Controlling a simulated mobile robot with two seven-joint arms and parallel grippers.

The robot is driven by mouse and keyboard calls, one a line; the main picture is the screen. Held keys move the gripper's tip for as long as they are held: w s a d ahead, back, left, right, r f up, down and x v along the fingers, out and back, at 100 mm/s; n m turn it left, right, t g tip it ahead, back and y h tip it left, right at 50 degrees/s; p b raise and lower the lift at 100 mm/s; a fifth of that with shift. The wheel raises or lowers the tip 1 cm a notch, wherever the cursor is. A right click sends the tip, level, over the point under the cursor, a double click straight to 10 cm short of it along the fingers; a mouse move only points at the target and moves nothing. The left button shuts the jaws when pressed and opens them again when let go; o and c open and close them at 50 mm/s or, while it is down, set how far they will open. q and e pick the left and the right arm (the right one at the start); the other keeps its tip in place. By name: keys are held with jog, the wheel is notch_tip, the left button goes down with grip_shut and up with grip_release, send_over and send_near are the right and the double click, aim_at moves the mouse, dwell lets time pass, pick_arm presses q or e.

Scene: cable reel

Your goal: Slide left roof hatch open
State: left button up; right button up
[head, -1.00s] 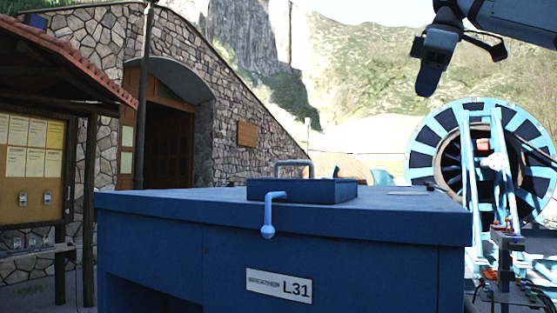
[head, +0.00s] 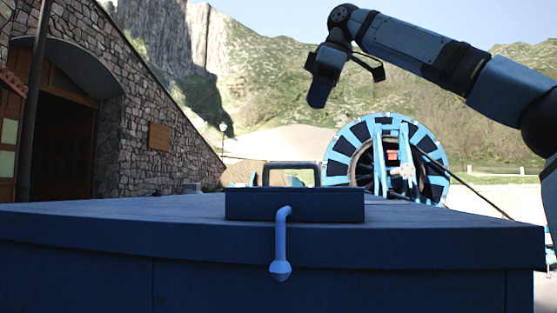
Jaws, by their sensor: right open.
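A large dark blue box (head: 90,240) fills the lower part of the head view, its flat roof seen almost edge-on. One raised blue hatch (head: 293,204) sits on the roof near the middle, with a grey arched handle (head: 291,163) on top. I cannot tell whether this is the left hatch. A light blue bent lever with a round end (head: 281,268) hangs down in front of the hatch, over the box's front edge. My right gripper (head: 346,88) is open and empty, high above and behind the hatch in the picture, touching nothing. My left gripper is out of view.
A large light blue and black cable reel (head: 345,150) stands behind the box, right of centre. A stone building (head: 170,150) with an arched doorway is at the left. The air above the roof is clear apart from my right arm.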

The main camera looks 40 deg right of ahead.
jog(key=x, duration=1.3)
jog(key=shift+s+d+f, duration=0.1)
jog(key=shift+s+d, duration=0.05)
jog(key=shift+s, duration=0.15)
grip_shut()
